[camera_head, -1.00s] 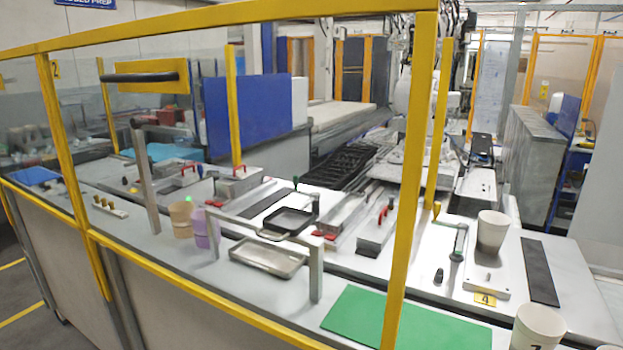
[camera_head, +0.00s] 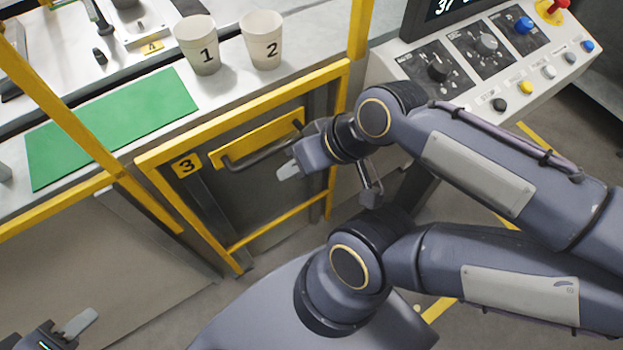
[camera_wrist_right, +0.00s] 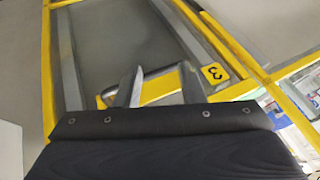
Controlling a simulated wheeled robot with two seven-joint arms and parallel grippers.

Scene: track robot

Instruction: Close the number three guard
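The number three guard (camera_head: 262,235) is a yellow-framed panel with a black-on-yellow 3 label (camera_head: 186,165). In the head view its top rail lies about level with the bench edge. A dark bar handle (camera_head: 240,163) is mounted on its yellow plate (camera_head: 262,136). My right gripper (camera_head: 290,171) is beside the right part of the handle. In the right wrist view its two grey fingers (camera_wrist_right: 160,82) stand apart in front of the yellow plate (camera_wrist_right: 160,91); contact with the handle is unclear. My left gripper (camera_head: 78,324) is at the bottom left corner, partly cut off.
Cups marked 1 (camera_head: 197,46) and 2 (camera_head: 263,40) stand on the bench behind the guard. A green mat (camera_head: 110,125) lies to their left. A control panel (camera_head: 490,60) with knobs and buttons is at the right. A yellow post (camera_head: 361,28) rises near the guard's right end.

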